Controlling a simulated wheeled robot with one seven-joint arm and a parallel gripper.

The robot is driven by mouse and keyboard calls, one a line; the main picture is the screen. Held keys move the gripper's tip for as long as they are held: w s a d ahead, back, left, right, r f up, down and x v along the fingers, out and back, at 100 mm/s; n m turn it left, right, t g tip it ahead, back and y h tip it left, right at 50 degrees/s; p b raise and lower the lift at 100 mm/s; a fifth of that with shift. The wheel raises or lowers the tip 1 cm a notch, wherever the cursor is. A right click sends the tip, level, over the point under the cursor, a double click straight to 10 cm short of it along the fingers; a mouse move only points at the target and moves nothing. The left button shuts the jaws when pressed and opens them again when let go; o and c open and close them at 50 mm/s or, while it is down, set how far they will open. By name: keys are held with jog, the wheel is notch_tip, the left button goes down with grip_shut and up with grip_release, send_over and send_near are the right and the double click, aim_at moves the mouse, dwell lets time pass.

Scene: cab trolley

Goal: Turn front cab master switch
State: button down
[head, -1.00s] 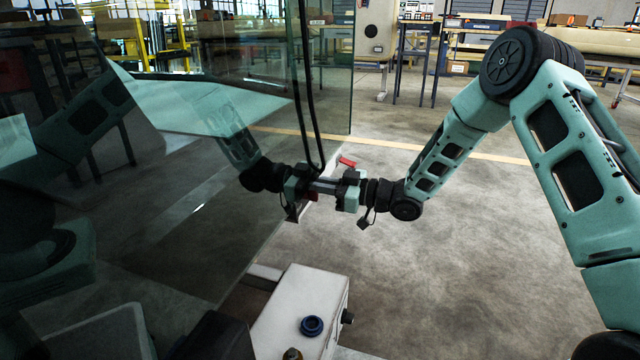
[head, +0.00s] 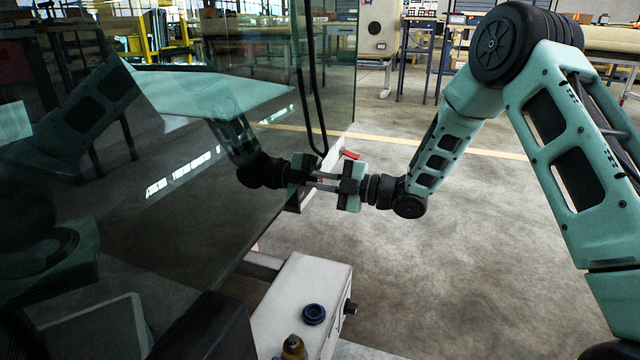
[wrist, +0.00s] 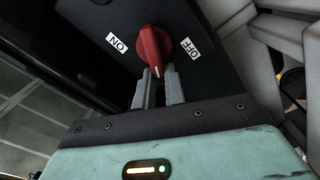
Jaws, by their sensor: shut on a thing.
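In the wrist view the front cab master switch is a red rotary knob (wrist: 153,45) on a dark panel. An ON label (wrist: 117,42) is on its left and an OFF label (wrist: 190,48) on its right. The knob's long grip points between the two labels in this view. My gripper (wrist: 159,74) is shut on the knob, one finger on each side of its lower end. In the head view my gripper (head: 322,181) reaches left to the dark cab side; the knob is mostly hidden there by the fingers.
A glossy glass panel (head: 200,190) fills the left and mirrors my arm. A red piece (head: 350,155) shows just behind my gripper. Open floor (head: 480,250) lies to the right.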

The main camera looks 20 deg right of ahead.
jog(key=n+b, duration=0.1)
jog(key=f+n+b, duration=0.1)
jog(key=n+b, duration=0.2)
jog(key=n, duration=0.1)
jog(key=shift+w+d+f, duration=0.15)
jog(key=shift+d+f, duration=0.2)
jog(key=shift+r+n, duration=0.1)
jog(key=shift+n, duration=0.3)
jog(key=c, duration=1.5)
grip_release()
jog(key=shift+o, duration=0.2)
jog(key=shift+a, duration=0.1)
